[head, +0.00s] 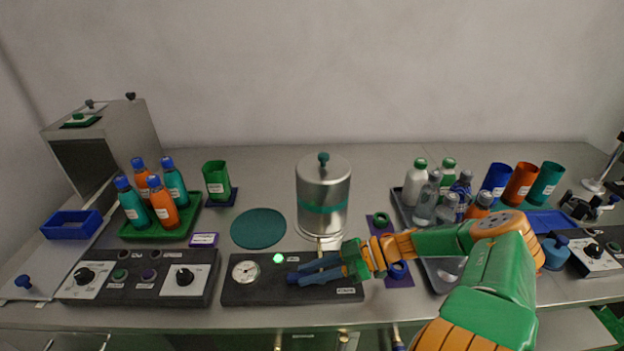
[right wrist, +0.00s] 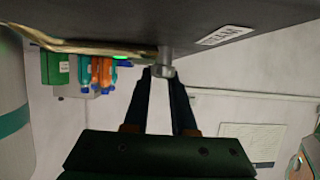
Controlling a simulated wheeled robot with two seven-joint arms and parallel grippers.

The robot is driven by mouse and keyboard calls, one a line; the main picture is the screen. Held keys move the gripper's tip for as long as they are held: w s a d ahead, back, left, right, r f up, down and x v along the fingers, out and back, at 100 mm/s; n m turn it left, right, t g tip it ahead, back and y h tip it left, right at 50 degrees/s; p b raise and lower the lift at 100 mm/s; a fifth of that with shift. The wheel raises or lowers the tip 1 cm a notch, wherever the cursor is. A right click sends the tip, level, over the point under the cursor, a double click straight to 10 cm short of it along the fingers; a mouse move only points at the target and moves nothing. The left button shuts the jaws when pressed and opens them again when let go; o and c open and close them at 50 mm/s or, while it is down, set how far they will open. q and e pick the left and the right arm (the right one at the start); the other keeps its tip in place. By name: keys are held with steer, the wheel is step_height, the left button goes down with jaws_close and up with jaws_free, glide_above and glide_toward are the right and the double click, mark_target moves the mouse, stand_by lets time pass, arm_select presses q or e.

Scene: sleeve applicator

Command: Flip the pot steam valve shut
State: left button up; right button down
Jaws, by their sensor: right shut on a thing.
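The steel pot (head: 323,210) with a teal band and green lid knob stands upright at the middle of the bench. In front of it is a dark control box (head: 255,293) with a round gauge and a lit green lamp. My right gripper (head: 296,279) reaches over this box from the right, its blue fingers pointing left. In the right wrist view, its fingers (right wrist: 163,78) are shut on a small grey metal valve lever (right wrist: 166,53) beside a white label. In the head view the fingers hide the lever. My left gripper is not in view.
A second control box (head: 140,277) with knobs lies to the left. Behind it is a green tray (head: 190,221) of bottles. A teal round mat (head: 258,228) lies left of the pot. A grey tray (head: 397,198) of bottles stands to the right, partly behind my right arm.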

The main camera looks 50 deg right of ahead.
steer(key=c, duration=0.7)
jaws_free()
steer(key=shift+a, duration=0.15)
steer(key=p+v, duration=0.3)
steer(key=v, duration=0.3)
steer(key=shift+s+d+r, duration=0.15)
steer(key=shift+d, duration=0.05)
steer(key=shift+s+d, duration=0.2)
